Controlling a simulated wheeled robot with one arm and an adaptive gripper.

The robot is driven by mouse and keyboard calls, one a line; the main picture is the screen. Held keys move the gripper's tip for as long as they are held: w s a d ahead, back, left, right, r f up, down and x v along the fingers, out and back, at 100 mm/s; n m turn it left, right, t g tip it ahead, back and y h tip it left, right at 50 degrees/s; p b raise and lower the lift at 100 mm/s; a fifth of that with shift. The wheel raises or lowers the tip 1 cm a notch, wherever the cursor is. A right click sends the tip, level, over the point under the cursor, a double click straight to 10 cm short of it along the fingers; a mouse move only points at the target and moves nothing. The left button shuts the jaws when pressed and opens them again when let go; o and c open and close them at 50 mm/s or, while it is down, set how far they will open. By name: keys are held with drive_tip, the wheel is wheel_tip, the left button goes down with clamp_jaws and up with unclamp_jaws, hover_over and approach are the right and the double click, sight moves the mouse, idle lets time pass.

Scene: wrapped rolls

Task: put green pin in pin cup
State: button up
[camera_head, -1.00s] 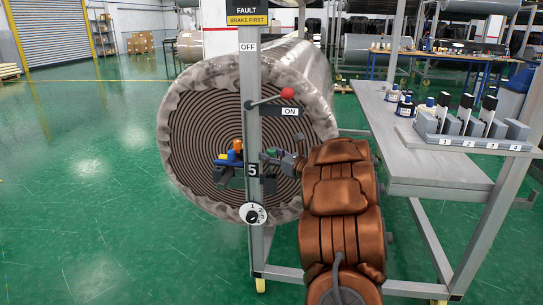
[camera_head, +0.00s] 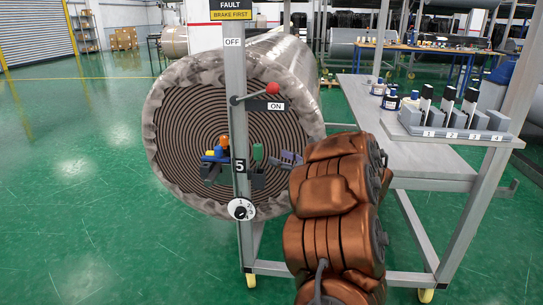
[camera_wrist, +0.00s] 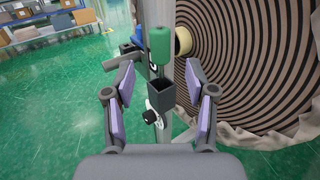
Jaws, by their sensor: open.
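The green pin (camera_head: 258,152) stands upright just right of the grey post, above a dark block-shaped cup (camera_head: 258,181). In the wrist view the green pin (camera_wrist: 160,45) shows beyond my fingertips, with a square-mouthed dark cup (camera_wrist: 161,92) below it. An orange pin (camera_head: 224,142) and a blue piece (camera_head: 215,156) are left of the post.
The grey post (camera_head: 238,110) with a red-knobbed lever (camera_head: 272,88) and a dial (camera_head: 241,209) stands close to the pins. A large wrapped roll (camera_head: 175,130) is behind. A grey bench (camera_head: 430,155) with bottles and a numbered rack is at right. Open floor lies left.

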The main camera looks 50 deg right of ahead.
drive_tip(key=shift+s, duration=1)
drive_tip(key=w+r+m+g+h, duration=0.3)
drive_tip(key=w+m+g+h, duration=0.4)
drive_tip(key=m, duration=0.7)
drive_tip(key=s+a+f+m+g+y, duration=0.1)
drive_tip(key=s+a+f+m+g, duration=0.1)
drive_tip(key=s+a+f+m, duration=0.35)
drive_tip(key=s+a+f+m+g, duration=0.25)
drive_tip(key=a+m, duration=0.35)
drive_tip(key=a, duration=0.5)
drive_tip(key=s+a+f+m+g+y, duration=0.1)
drive_tip(key=s+a+f+m+g, duration=0.2)
drive_tip(key=s+a+m, duration=0.4)
drive_tip(key=s+a+f+m+g+y, duration=0.1)
drive_tip(key=s+a+m+g+y, duration=0.1)
drive_tip(key=s+a, duration=0.6)
drive_tip(key=s+a+f+m+g+y, duration=0.1)
drive_tip(key=s+a+g, duration=0.3)
drive_tip(key=s+a, duration=0.5)
drive_tip(key=a+f+y, duration=0.1)
drive_tip(key=a, duration=0.2)
drive_tip(key=shift+s+a+m+y, duration=0.15)
drive_tip(key=shift+a+m+y, duration=0.15)
drive_tip(key=shift+a+m, duration=0.05)
